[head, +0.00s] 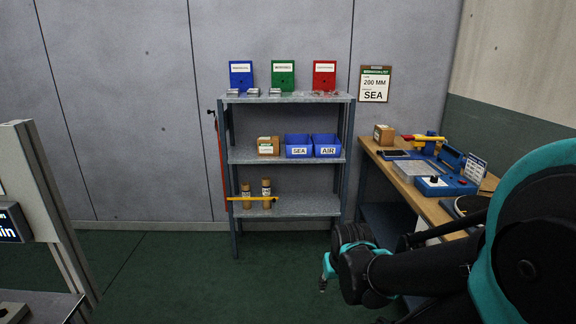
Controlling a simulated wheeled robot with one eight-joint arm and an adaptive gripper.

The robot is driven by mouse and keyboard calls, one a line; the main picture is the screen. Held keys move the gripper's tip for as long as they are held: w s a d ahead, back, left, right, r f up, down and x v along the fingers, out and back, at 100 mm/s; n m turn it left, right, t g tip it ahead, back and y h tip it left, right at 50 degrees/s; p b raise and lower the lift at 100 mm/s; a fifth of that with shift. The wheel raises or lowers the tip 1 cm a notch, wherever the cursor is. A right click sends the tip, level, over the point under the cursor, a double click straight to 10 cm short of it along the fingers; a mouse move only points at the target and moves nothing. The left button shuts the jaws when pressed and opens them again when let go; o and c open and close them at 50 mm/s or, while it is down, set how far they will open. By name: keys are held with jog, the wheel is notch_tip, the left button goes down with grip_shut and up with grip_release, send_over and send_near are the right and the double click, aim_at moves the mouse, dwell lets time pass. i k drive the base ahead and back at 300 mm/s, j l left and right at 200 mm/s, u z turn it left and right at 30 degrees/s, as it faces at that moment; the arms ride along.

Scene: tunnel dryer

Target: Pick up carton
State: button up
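A small brown carton (268,146) with a white and green label sits on the middle shelf, left of the two blue bins. A second brown carton (384,135) stands at the back of the wooden bench on the right. My gripper (325,272) hangs low in front of the shelf's right side, well apart from both cartons. Its teal tips point down and away from the cartons, and its far side is hidden by my black arm, so I cannot see whether it is open.
The grey shelf rack (285,205) also holds blue bins marked SEA (299,152) and AIR (327,152), with bottles below behind a yellow bar (252,198). The bench (428,207) carries blue equipment. Green floor is clear left of the rack.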

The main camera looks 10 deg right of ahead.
aim_at(384, 135)
jog(key=i+z, duration=0.1)
jog(key=i, duration=0.5)
jog(key=i+j+z, duration=0.1)
jog(key=i, duration=0.55)
jog(key=i+j+z, duration=0.1)
jog(key=i, duration=0.5)
jog(key=j, duration=0.1)
